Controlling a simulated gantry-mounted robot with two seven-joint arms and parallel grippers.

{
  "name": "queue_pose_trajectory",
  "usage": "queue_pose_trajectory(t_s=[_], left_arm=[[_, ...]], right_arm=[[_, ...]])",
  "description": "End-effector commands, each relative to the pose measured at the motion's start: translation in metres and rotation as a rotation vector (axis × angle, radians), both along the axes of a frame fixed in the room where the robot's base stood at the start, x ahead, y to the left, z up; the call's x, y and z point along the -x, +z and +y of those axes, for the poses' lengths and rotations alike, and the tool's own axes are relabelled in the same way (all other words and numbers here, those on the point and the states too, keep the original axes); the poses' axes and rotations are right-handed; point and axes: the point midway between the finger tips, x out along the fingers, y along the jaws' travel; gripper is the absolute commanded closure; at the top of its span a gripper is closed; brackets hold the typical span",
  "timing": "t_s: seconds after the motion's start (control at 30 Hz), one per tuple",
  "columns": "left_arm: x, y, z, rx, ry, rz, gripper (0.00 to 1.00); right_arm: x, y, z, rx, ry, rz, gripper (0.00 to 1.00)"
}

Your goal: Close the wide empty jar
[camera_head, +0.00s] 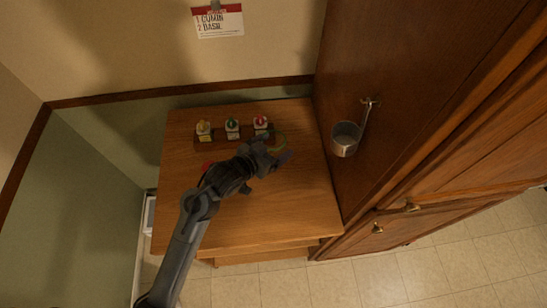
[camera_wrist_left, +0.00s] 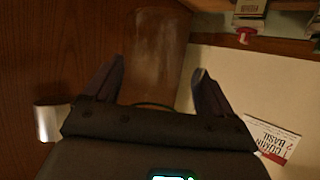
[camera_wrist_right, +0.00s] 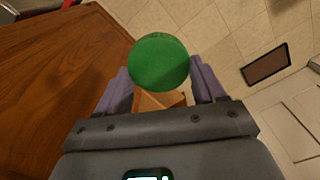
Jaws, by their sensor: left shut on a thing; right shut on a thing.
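A clear wide glass jar (camera_wrist_left: 155,50) stands between the fingers of my left gripper (camera_wrist_left: 155,80) in the left wrist view. In the head view its faint greenish rim (camera_head: 278,143) shows at the back right of the wooden counter, beside my left gripper (camera_head: 280,158). My left gripper is shut on the jar, and no contents can be made out. A round green lid (camera_wrist_right: 158,61) is held between the fingers of my right gripper (camera_wrist_right: 160,75), apart from the jar. My right gripper is out of the head view.
A rack with small jars topped yellow (camera_head: 203,128), green (camera_head: 232,124) and red (camera_head: 261,122) stands at the counter's back. A metal cup (camera_head: 345,139) hangs on the cabinet side at right. A label card (camera_head: 218,21) is on the wall. The counter's front right (camera_head: 280,210) is clear.

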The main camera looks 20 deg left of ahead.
Motion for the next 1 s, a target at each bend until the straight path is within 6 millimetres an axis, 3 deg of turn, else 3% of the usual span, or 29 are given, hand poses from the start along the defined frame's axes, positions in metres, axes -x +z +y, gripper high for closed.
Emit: queue_pose_trajectory(t_s=[0.1,0.3,0.8,0.83,1.0], left_arm=[[-0.001,0.024,0.000,-0.001,-0.001,-0.007,0.53],[-0.001,0.045,0.000,0.000,0.000,-0.004,0.53],[0.000,0.052,0.000,0.001,0.000,-0.002,0.53],[0.000,0.052,0.000,0.001,0.000,-0.002,0.19],[0.000,0.052,0.000,0.001,0.000,-0.002,0.45]], right_arm=[[0.000,0.001,0.000,0.000,0.000,0.000,0.59],[0.000,0.002,0.000,0.000,0.000,0.000,0.59],[0.000,0.002,0.000,0.000,0.000,0.000,0.59],[0.000,0.002,0.000,0.000,0.000,0.000,0.59],[0.000,0.002,0.000,0.000,0.000,0.000,0.59]])
